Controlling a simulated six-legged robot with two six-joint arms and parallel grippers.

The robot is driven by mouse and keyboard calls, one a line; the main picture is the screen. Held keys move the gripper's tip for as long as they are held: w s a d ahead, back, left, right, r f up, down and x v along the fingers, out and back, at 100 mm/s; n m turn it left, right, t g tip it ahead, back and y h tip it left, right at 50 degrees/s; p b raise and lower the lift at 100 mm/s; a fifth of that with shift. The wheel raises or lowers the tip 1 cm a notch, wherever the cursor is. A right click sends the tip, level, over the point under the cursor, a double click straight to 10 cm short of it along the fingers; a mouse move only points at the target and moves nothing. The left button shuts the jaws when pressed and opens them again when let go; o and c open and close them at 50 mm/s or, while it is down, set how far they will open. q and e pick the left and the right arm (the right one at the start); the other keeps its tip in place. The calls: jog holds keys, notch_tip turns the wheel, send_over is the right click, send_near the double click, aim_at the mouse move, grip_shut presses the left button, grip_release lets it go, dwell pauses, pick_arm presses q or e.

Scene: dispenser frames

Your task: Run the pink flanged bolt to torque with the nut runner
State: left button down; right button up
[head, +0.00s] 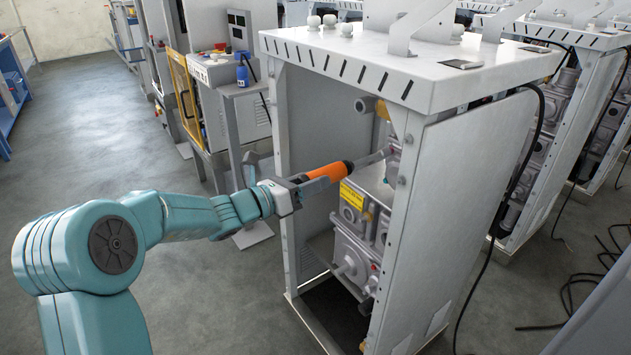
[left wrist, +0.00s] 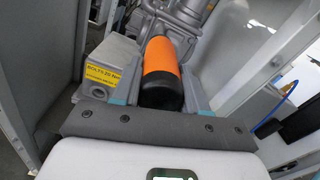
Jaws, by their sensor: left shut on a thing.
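My left gripper (head: 303,182) reaches from the left into the open side of the near dispenser frame (head: 345,68). It is shut on the nut runner (head: 328,171), an orange tool with a dark collar and a grey nose. The nose points right and slightly up, toward the grey machinery inside the frame. In the left wrist view the nut runner (left wrist: 172,62) lies between the two jaws, its black end nearest me. My right gripper is not in view.
A yellow label (head: 352,195) marks a grey housing below the tool; it also shows in the left wrist view (left wrist: 103,75). The frame's front post (head: 400,220) stands close right of the nose. Cables (head: 590,290) lie on the floor at right. The left floor is clear.

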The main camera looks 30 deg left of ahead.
pick_arm(q)
jog(key=shift+v, duration=2.95)
